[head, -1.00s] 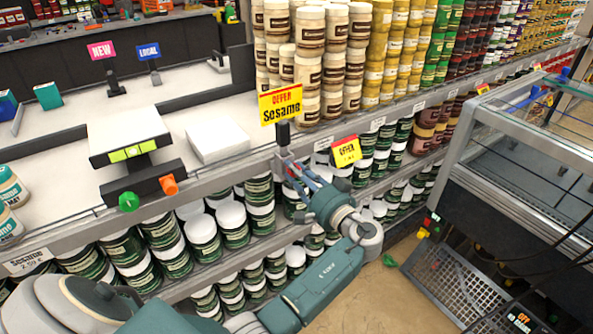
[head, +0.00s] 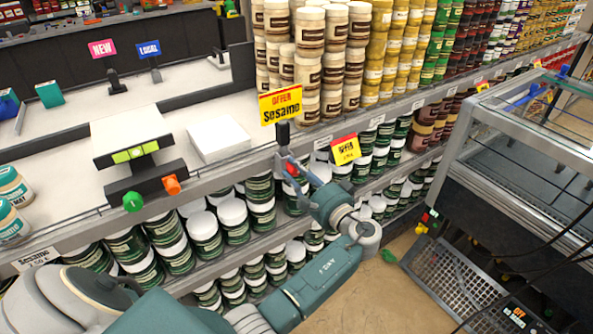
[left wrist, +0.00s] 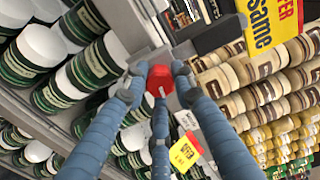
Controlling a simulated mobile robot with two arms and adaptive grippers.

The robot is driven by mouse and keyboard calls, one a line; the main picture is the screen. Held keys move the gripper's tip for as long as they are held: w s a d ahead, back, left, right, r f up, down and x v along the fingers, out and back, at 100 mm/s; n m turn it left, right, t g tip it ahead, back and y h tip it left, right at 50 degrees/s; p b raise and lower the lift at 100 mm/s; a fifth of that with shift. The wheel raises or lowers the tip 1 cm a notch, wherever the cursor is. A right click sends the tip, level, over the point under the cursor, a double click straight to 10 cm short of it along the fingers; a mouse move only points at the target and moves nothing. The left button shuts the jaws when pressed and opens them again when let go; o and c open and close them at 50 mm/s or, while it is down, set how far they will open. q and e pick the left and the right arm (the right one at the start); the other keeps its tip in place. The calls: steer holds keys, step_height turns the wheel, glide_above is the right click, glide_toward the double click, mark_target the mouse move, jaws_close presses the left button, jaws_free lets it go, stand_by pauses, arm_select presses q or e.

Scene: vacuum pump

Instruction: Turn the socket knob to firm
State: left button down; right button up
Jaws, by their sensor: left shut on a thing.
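A red faceted knob (left wrist: 160,79) is at the shelf edge; it also shows as a small red spot in the head view (head: 292,169). I take it for the socket knob; no "firm" mark is readable. My left gripper (head: 290,165) is at the grey shelf rail, just below a black post. In the left wrist view its blue-grey fingers (left wrist: 152,85) are around the red knob and shut on it. The fingers hide part of the knob's sides. My right gripper is not in view.
A black and white device (head: 130,140) with green and orange knobs stands at the left on the white counter. A yellow Sesame sign (head: 281,104) and stacked jars (head: 335,55) are close above the gripper. Green-labelled jars (head: 232,222) fill the shelf below. A glass case (head: 530,120) stands right.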

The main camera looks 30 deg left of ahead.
arm_select(q)
steer(key=shift+s+a+f, duration=0.1)
steer(key=shift+s+f, duration=0.05)
steer(key=shift+f, duration=0.1)
steer(key=c, duration=1.6)
jaws_free()
steer(key=shift+c, duration=0.2)
steer(key=shift+o, duration=1.2)
steer(key=shift+a+r, duration=0.1)
steer(key=shift+r, duration=0.05)
steer(key=v, duration=0.7)
steer(key=shift+d, duration=0.25)
steer(key=shift+s, duration=0.1)
